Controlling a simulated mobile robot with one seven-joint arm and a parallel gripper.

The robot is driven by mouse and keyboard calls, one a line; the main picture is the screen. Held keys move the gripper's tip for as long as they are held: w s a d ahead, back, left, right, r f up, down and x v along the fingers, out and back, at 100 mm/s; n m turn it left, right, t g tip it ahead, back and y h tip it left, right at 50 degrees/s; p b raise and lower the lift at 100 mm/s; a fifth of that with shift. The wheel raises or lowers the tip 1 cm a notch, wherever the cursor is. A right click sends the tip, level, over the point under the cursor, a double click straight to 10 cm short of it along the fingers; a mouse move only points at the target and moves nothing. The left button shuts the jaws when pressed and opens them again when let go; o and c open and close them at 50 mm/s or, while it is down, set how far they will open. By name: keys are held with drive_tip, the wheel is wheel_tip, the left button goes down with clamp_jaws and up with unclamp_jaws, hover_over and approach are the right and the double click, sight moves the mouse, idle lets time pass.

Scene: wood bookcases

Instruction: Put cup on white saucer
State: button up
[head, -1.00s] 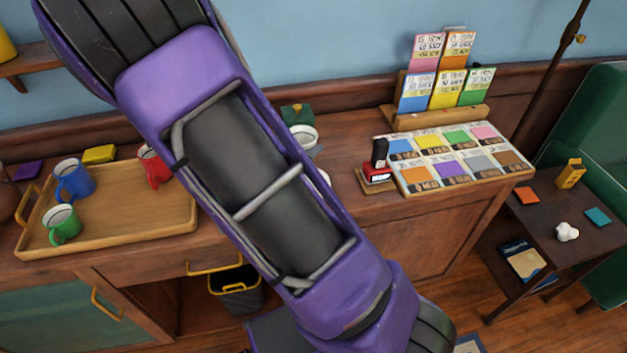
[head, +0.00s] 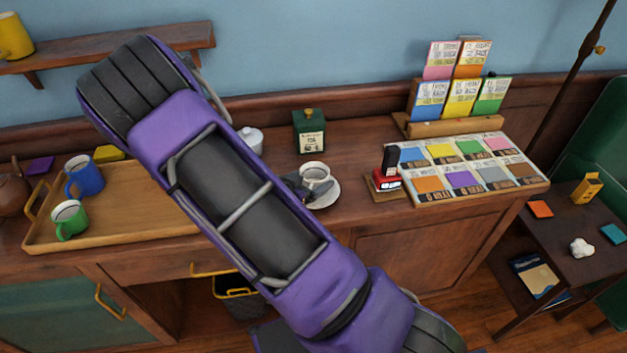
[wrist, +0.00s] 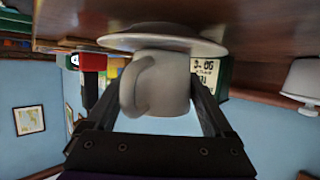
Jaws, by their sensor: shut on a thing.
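The saucer (wrist: 190,42) shows at the cup's base, and I see no clear gap. I cannot tell for sure whether they touch. The cup looks about upright.
A green tin (head: 310,132) stands behind the saucer, and a red and black stamp (head: 387,172) is to its right. A white lidded pot (head: 250,140) is behind my arm. A wooden tray (head: 150,228) with blue and green mugs is at left. Colour cards (head: 462,165) lie at right.

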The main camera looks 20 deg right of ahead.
drive_tip(key=shift+f, duration=0.15)
drive_tip(key=o, duration=1.2)
drive_tip(key=shift+o, duration=0.2)
drive_tip(key=shift+r, duration=0.35)
drive_tip(key=p+v, duration=0.1)
drive_tip(key=v, duration=1.1)
drive_tip(key=shift+f, duration=0.2)
